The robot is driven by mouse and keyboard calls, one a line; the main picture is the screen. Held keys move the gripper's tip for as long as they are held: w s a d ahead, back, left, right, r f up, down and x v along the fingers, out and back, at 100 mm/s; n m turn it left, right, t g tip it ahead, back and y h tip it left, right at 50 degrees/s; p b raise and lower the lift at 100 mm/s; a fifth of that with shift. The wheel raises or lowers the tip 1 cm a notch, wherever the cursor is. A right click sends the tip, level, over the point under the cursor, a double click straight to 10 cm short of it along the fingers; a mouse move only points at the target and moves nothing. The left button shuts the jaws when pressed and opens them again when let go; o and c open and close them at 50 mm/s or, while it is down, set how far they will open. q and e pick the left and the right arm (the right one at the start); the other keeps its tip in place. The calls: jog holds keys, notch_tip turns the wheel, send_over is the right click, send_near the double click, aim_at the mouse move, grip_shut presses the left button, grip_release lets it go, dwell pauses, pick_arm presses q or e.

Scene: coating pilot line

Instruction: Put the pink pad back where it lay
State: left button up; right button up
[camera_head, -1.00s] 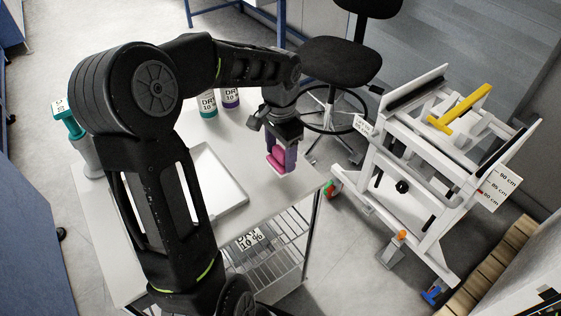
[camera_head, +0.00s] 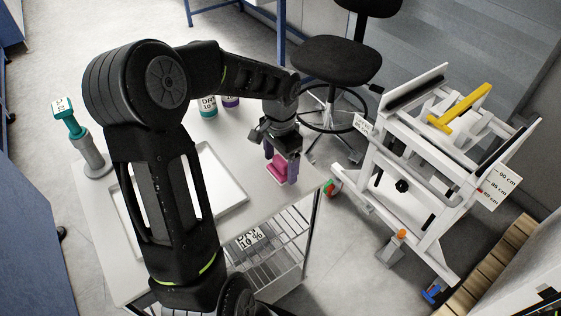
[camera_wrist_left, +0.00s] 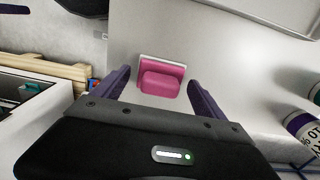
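The pink pad (camera_head: 277,170), a small pink block with a pale backing strip, appears to rest on the white tabletop near its right edge. It also shows in the left wrist view (camera_wrist_left: 160,83). My left gripper (camera_head: 280,171) is over it, with its purple fingers open on either side of the pad. In the left wrist view the open gripper (camera_wrist_left: 163,92) shows a gap between each finger and the pad. My right gripper is in neither view.
A white tray (camera_head: 233,180) lies on the white table (camera_head: 277,210), partly behind my arm. Two labelled bottles, one teal (camera_head: 207,107) and one purple (camera_head: 231,102), stand at the back. A teal-topped tool (camera_head: 72,125) stands at left. A white frame cart (camera_head: 400,185) is at right.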

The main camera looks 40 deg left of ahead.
aim_at(281, 160)
pick_arm(q)
notch_tip(281, 160, up, 12)
jog(key=shift+r+b, duration=0.2)
jog(key=shift+b, duration=0.1)
dwell(0.5)
dwell(0.4)
